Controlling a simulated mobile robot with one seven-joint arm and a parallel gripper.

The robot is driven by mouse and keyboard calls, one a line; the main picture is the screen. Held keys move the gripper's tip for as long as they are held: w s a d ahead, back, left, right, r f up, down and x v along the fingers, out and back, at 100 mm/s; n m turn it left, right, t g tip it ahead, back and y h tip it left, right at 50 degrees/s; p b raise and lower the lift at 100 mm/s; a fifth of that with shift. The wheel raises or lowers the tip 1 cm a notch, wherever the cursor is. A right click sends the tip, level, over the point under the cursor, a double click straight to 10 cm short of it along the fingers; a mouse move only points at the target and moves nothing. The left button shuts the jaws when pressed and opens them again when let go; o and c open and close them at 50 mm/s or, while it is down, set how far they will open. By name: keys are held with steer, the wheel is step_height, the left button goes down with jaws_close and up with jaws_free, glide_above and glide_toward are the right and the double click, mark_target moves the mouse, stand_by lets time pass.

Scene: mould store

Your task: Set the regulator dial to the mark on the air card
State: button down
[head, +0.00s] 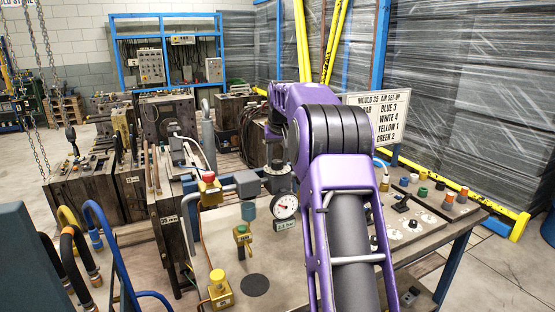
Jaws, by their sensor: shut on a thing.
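The air card (377,117) is a white sign standing behind my arm. It reads MOULD 35 AIR SET-UP, with BLUE 3, WHITE 4, YELLOW 1 and GREEN 2; its left part, with the bar line, is partly hidden. A round white pressure gauge (285,205) hangs on the air line, with a small label (286,225) that seems to read 2.5 bar. Its needle is too small to read surely. My gripper (277,178) points down just above the gauge, shut on what appears to be the regulator dial, which the jaws mostly hide.
A grey filter with a teal bowl (249,211) is left of the gauge. A valve with a red button (208,178) and yellow fittings (220,288) stand farther left. Blue hoses (112,240) rise at front left.

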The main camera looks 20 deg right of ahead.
steer(key=m+h, duration=0.1)
steer(key=m, duration=0.2)
steer(key=m+g+h, duration=0.1)
steer(key=m, duration=0.2)
steer(key=shift+w+a, duration=0.15)
steer(key=shift+a, duration=0.05)
steer(key=m+g, duration=0.1)
steer(key=m, duration=0.1)
steer(key=m+g+h, duration=0.1)
steer(key=m, duration=0.2)
steer(key=shift+w, duration=0.1)
steer(key=shift+m, duration=0.3)
steer(key=shift+c, duration=2.1)
jaws_free()
steer(key=w+v, duration=0.1)
steer(key=v, duration=0.6)
steer(key=shift+s+r, duration=0.2)
steer(key=shift+s, duration=0.35)
